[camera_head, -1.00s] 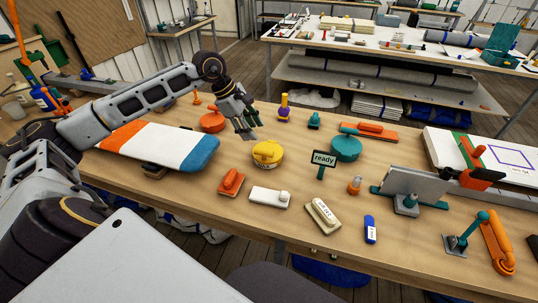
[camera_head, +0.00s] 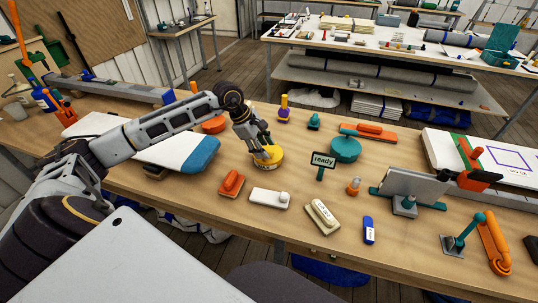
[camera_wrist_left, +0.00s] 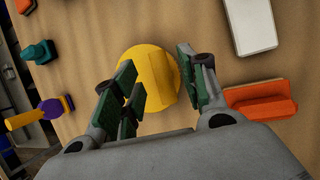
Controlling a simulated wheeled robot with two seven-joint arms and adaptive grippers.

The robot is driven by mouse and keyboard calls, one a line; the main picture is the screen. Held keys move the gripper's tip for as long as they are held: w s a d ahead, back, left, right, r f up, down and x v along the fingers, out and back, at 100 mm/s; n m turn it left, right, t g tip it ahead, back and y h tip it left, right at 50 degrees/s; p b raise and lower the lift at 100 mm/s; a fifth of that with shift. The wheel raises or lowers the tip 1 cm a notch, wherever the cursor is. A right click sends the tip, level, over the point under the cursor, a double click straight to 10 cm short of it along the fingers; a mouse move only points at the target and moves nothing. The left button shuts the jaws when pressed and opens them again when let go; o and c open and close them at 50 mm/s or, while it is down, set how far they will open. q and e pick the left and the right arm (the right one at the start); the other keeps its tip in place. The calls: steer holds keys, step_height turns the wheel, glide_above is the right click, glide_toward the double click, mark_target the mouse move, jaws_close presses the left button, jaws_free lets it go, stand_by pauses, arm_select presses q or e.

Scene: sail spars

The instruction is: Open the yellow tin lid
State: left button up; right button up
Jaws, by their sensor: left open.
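The yellow tin (camera_head: 268,162) sits on the wooden bench, with its yellow lid on. In the left wrist view the yellow lid (camera_wrist_left: 150,72) shows from above with a raised bar across it. My left gripper (camera_head: 265,152) is open over the tin. In the left wrist view its green-padded fingers (camera_wrist_left: 158,90) stand on either side of the lid. The fingers hide part of the lid, and I cannot tell whether they touch it. My right gripper is not in view.
An orange block (camera_head: 231,182) and a white block (camera_head: 270,195) lie close in front of the tin. A teal round tin (camera_head: 345,149) and the "ready" sign (camera_head: 323,162) stand to the right.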

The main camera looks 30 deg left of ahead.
mark_target(269, 153)
arm_select(q)
steer(key=x, duration=0.3)
steer(key=shift+d+f, duration=0.15)
steer(key=shift+f, duration=0.15)
steer(key=shift+w+d+f+p, duration=0.2)
steer(key=shift+f+p, duration=0.1)
steer(key=shift+f, duration=0.4)
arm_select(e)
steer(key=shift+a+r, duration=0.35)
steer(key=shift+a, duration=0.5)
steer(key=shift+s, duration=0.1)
arm_select(q)
steer(key=shift+r, duration=0.15)
steer(key=c, duration=0.9)
jaws_close()
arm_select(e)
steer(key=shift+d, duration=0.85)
